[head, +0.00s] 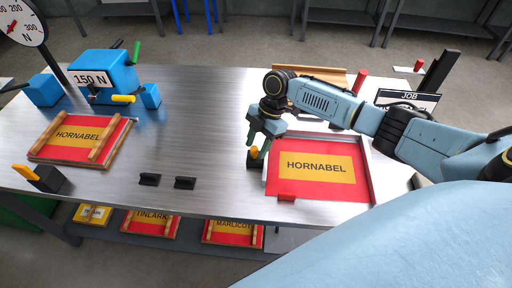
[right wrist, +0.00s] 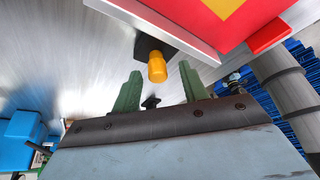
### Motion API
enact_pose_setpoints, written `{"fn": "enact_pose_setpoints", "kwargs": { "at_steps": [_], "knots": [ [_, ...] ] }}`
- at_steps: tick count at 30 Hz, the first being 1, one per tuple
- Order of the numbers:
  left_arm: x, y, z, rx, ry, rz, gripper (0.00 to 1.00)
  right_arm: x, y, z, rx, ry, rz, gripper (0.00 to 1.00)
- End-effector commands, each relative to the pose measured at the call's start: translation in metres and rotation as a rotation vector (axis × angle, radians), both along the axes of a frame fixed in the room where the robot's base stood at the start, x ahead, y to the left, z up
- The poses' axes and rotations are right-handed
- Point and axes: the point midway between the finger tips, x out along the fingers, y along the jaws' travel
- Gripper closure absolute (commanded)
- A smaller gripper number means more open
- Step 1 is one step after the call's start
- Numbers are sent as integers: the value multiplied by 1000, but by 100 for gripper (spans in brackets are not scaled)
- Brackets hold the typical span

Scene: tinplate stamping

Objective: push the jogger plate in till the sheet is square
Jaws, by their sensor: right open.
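The red sheet with a yellow HORNABEL panel (head: 333,190) lies in a pale-rimmed bed at the right of the table, and its corner shows in the right wrist view (right wrist: 205,18). The jogger plate seems to be the pale strip (right wrist: 150,22) along the sheet's left side, with a black block and yellow knob (right wrist: 157,67). The knob also shows in the head view (head: 253,152). My right gripper (right wrist: 160,87) is open, its green fingers pointing at the knob, which lies just beyond and between the tips. I cannot tell whether it touches. My left gripper is not in view.
A red stop block (head: 287,196) sits at the sheet's front edge. Another HORNABEL sheet on a wooden-railed tray (head: 40,152) and a blue 150 N device (head: 118,65) are at left.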

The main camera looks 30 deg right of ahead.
Motion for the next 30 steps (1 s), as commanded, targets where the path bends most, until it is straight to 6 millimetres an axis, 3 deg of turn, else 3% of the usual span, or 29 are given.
{"fn": "enact_pose_setpoints", "kwargs": {
  "at_steps": [9,15,21,30],
  "knots": [
    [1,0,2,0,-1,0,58,5,-28,67,-1,-4,-2,57],
    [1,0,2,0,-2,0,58,7,-40,96,-1,-1,-1,57],
    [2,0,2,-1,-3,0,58,7,-44,107,-2,0,-1,57],
    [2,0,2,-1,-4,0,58,7,-44,107,-1,1,-1,57]
  ]
}}
